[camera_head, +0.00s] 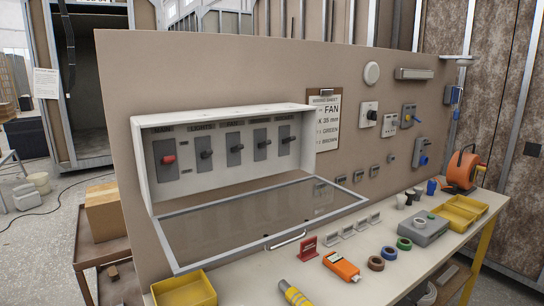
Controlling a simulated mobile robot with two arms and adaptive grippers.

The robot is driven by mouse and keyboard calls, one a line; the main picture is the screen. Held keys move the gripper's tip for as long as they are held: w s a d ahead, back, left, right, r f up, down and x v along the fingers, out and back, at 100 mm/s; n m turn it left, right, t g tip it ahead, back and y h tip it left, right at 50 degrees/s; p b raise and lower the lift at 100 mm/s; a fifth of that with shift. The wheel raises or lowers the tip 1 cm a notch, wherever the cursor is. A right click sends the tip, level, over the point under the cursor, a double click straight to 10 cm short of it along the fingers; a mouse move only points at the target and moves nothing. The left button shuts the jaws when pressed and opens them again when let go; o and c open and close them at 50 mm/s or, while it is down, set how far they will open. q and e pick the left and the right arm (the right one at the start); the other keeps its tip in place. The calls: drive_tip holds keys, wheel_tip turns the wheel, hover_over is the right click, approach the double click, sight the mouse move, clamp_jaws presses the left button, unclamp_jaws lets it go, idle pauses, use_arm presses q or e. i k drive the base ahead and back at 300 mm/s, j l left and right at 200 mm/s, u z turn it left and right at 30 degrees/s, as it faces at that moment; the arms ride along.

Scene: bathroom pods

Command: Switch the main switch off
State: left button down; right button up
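The main switch (168,159) has a red handle on a grey plate, under the label MAIN. It is the leftmost switch in a white switch box (143,165) mounted on the brown board. I cannot tell for sure which position its handle is in. Several switches with dark handles, such as the LIGHTS switch (205,154), are in the same row to its right. The box's clear framed cover (250,220) is open and folded down toward the bench, with a handle (285,240) on its front edge. Neither of my grippers is in view.
The bench (345,240) below holds a yellow tray (185,292), a red sign (308,248), an orange meter (341,266), tape rolls, a grey box (420,228) and an orange cable reel (463,168). A cardboard box (103,212) stands at the left.

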sight(165, 161)
drive_tip(key=l, duration=0.45)
drive_tip(key=k+l, duration=0.15)
drive_tip(key=l, duration=0.7)
drive_tip(key=k, duration=0.05)
